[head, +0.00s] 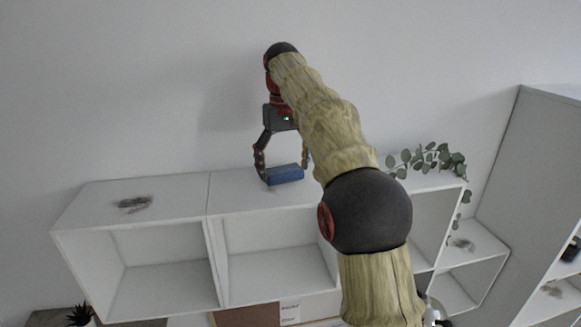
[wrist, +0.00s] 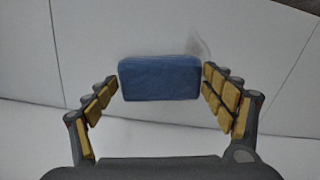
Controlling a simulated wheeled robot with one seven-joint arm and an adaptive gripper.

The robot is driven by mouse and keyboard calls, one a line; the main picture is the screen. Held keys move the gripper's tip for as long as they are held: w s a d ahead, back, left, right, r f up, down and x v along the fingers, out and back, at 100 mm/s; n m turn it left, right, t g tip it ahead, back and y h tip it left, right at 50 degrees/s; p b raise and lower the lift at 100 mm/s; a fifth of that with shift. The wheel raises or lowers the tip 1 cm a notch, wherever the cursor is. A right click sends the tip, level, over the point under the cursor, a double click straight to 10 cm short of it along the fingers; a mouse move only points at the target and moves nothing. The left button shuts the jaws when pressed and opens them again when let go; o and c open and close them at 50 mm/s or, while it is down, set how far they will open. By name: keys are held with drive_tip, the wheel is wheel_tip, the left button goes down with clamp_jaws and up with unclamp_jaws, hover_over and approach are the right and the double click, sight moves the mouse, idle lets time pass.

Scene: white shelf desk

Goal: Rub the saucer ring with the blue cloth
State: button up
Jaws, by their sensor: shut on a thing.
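The blue cloth (head: 285,175) is a folded block at the top of the white shelf desk (head: 240,200). My gripper (head: 284,168) points down and is shut on it, one finger at each end. In the wrist view, the cloth (wrist: 160,78) sits between the fingertips of my gripper (wrist: 161,85), low against the white surface. A faint brownish smudge (wrist: 201,47), perhaps the saucer ring, shows just past the cloth's upper right corner. The cloth may hide part of it. I cannot tell whether the cloth touches the surface.
A dark smudged patch (head: 133,203) lies on the left part of the shelf top. A trailing green plant (head: 430,158) is at the right end. A white wall (head: 130,80) rises behind. Open cubbies (head: 165,275) are below, and a tall shelf unit (head: 535,180) stands at right.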

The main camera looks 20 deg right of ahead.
sight(270, 170)
drive_tip(key=shift+w+a, duration=0.2)
drive_tip(key=shift+a, duration=0.7)
drive_tip(key=shift+w+a, duration=0.15)
drive_tip(key=shift+a, duration=0.75)
drive_tip(key=shift+w+a+f, duration=0.15)
drive_tip(key=shift+a, duration=0.7)
drive_tip(key=shift+w+a+f, duration=0.1)
drive_tip(key=shift+w+a, duration=0.05)
drive_tip(key=shift+a, duration=0.65)
drive_tip(key=shift+w+r, duration=0.1)
drive_tip(key=shift+r, duration=3)
